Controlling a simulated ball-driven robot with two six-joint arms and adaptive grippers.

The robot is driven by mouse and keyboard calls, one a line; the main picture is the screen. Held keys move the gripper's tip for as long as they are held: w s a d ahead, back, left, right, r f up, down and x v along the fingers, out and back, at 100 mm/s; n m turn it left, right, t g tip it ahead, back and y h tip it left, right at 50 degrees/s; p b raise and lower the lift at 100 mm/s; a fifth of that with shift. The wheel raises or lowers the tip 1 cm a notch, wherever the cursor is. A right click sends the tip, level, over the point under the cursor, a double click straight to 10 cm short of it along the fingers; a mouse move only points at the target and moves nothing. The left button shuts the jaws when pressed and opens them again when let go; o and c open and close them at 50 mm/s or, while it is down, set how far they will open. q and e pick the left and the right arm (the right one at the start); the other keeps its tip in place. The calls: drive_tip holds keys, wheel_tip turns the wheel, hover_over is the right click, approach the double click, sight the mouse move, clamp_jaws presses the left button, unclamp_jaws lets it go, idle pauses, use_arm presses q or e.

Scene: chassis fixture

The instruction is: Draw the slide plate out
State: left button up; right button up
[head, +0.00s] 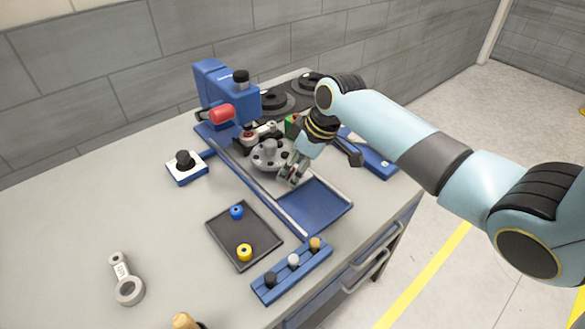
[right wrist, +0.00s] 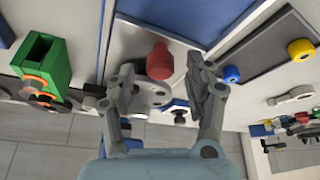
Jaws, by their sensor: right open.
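The grey slide plate (right wrist: 132,45) lies between the rails of a blue base (head: 316,205), with a round grey fixture (head: 268,155) standing on it. A red knob (right wrist: 160,62) is at the plate's end towards the bare blue floor of the base; my gripper hides it in the head view. My right gripper (head: 290,177) is open, low over that end of the plate. In the right wrist view its fingers (right wrist: 162,66) stand on either side of the knob. I cannot tell whether they touch it. My left gripper is not in view.
A blue press (head: 225,92) with a red handle stands behind. A green block (right wrist: 42,58) is beside the base. A dark tray (head: 228,243) with blue and yellow pieces and a blue peg rack (head: 265,291) lie in front. The blue base floor is clear.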

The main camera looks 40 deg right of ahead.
drive_tip(key=shift+x, duration=0.8)
clamp_jaws()
